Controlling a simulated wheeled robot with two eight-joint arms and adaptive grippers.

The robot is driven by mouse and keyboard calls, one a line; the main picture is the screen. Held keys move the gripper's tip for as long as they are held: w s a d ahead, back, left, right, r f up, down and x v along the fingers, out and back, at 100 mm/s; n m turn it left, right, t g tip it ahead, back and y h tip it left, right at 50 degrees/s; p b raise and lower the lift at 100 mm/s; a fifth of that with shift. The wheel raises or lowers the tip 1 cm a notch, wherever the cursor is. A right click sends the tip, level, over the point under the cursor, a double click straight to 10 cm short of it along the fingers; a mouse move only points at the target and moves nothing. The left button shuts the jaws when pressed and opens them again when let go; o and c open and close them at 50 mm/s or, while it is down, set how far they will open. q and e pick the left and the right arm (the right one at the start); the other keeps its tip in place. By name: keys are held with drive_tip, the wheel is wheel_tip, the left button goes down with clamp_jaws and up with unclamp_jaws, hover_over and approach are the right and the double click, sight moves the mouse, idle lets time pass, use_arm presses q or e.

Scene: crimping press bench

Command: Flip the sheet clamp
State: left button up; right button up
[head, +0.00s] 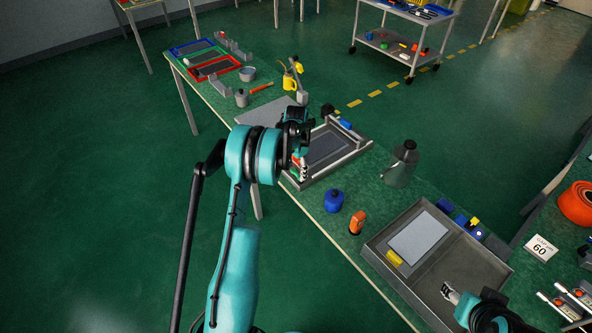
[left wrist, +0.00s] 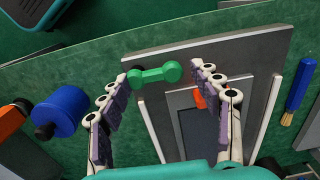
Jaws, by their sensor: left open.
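A green bar with rounded ends (left wrist: 155,75), which looks like the sheet clamp, lies at the near edge of a grey framed fixture (head: 357,151). In the left wrist view it shows between the fingertips of my left gripper (left wrist: 158,80), which is open. Its right end is close to the right finger; I cannot tell whether they touch. A small red part (left wrist: 199,98) shows beside that finger. In the head view my left gripper (head: 300,168) is over the fixture's near left corner and hides much of the clamp. My right gripper (head: 450,293) is over a grey tray; its opening is unclear.
The grey tray (head: 372,247) holds a light sheet (head: 418,237) and a yellow block (head: 393,257). A blue bottle (head: 333,201) and an orange object (head: 357,222) stand near the fixture. A blue-handled brush (left wrist: 299,85) lies beside the fixture.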

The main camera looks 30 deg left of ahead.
use_arm(q)
drive_tip(key=c, duration=1.2)
drive_tip(key=shift+o, duration=0.2)
